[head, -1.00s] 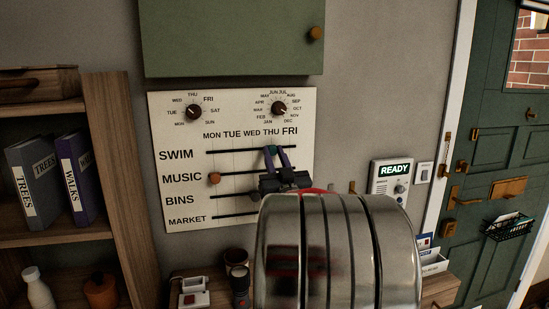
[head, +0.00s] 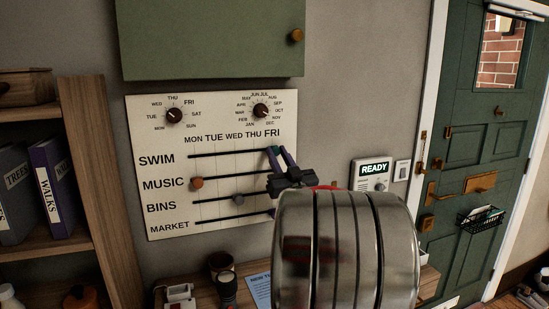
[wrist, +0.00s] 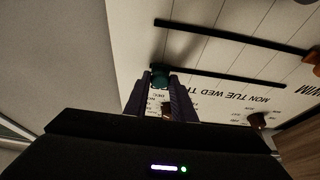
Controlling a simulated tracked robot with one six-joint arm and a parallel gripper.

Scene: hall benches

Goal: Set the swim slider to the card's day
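The white calendar board (head: 150,130) hangs on the wall with SWIM, MUSIC, BINS and MARKET tracks under MON to FRI.
A green cabinet (head: 210,40) is above the board. A READY panel (head: 373,172) is to the right.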

